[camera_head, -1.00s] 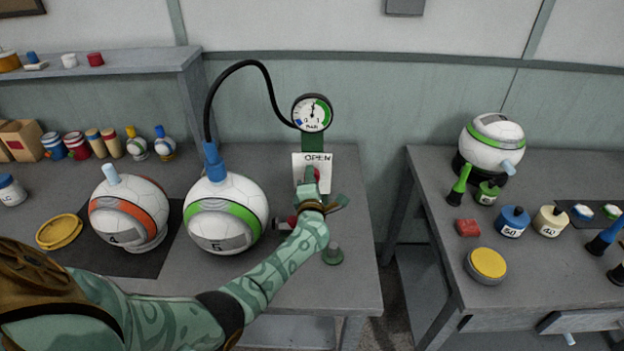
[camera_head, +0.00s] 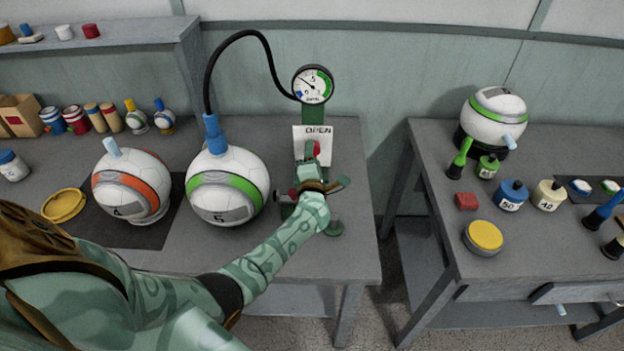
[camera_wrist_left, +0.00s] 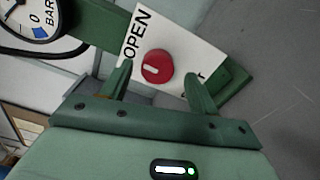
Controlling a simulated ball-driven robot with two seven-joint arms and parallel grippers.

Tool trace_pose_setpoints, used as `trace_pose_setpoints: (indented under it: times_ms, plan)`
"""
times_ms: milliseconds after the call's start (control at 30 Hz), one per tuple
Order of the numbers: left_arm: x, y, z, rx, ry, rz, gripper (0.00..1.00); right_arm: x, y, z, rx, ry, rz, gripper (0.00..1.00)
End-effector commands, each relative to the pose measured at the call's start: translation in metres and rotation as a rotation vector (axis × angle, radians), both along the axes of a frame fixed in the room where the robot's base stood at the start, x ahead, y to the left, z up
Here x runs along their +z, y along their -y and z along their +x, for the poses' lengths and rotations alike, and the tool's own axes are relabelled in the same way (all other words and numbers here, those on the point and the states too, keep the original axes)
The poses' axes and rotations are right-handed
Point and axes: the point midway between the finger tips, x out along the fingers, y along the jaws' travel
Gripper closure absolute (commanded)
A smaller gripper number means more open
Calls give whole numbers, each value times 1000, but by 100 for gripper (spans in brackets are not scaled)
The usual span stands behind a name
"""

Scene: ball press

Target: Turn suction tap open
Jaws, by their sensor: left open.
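The red tap knob (camera_head: 316,147) sits on a white plate (camera_head: 299,152) marked OPEN, below a round pressure gauge (camera_head: 313,84). In the left wrist view the knob (camera_wrist_left: 157,67) shows a short white mark. A second word on the plate is partly hidden by a finger. My left gripper (camera_wrist_left: 158,74) is open, its two fingers on either side of the knob with visible gaps. In the head view the left gripper (camera_head: 312,153) is at the plate and partly covers it. The gauge needle points up and left. My right gripper is not in view.
A black hose (camera_head: 232,42) runs from the gauge to a blue fitting on ball 5 (camera_head: 227,195). Ball 4 (camera_head: 131,184) stands left of it on a dark mat. A right-hand table (camera_head: 420,200) holds another ball and several small items. A gap separates the tables.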

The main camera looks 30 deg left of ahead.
Motion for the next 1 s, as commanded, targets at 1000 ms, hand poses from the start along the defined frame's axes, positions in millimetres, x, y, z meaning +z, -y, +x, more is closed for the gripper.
trace_pose_setpoints:
  times_ms: [1000]
  plan:
    - [0,73,-119,0,-1,1,40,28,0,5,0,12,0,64]
